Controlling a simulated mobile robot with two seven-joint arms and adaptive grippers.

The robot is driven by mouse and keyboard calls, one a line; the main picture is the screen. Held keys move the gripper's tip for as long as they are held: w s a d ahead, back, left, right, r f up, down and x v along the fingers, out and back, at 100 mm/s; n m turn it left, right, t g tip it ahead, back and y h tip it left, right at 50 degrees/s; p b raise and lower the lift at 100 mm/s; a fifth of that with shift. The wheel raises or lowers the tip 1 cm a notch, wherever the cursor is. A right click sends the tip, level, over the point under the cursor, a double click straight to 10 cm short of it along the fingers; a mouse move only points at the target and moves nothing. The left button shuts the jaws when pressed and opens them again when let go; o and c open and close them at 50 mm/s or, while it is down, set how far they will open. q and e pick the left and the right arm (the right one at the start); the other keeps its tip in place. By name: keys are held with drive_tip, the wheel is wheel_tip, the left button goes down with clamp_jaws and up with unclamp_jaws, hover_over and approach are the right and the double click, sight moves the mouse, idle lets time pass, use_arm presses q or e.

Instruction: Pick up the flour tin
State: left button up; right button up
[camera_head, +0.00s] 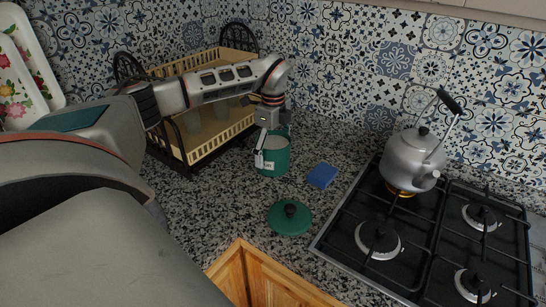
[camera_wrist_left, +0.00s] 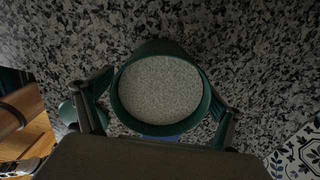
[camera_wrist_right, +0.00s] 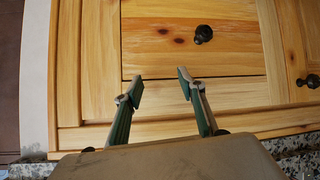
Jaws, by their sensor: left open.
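The flour tin (camera_head: 273,163) is a green, open-topped can with a pale label, standing upright on the granite counter near the dish rack. In the left wrist view its round rim (camera_wrist_left: 205,95) frames a pale, grainy filling. My left gripper (camera_head: 272,141) is open and reaches down over the tin, with one finger on each side of it. Contact between fingers and tin cannot be told. My right gripper (camera_wrist_right: 160,86) is open and empty in front of a wooden drawer front.
A blue sponge (camera_head: 322,175) lies close to the right of the tin. A gas hob (camera_head: 420,235) carries a metal kettle (camera_head: 412,160) over a glowing burner. A dish rack (camera_head: 215,130) stands behind left, close to my left arm. Floral trays (camera_head: 25,70) lean at far left.

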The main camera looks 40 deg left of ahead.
use_arm(q)
drive_tip(key=shift+f, duration=0.95)
drive_tip(key=c, duration=1.5)
drive_tip(key=shift+r, duration=0.2)
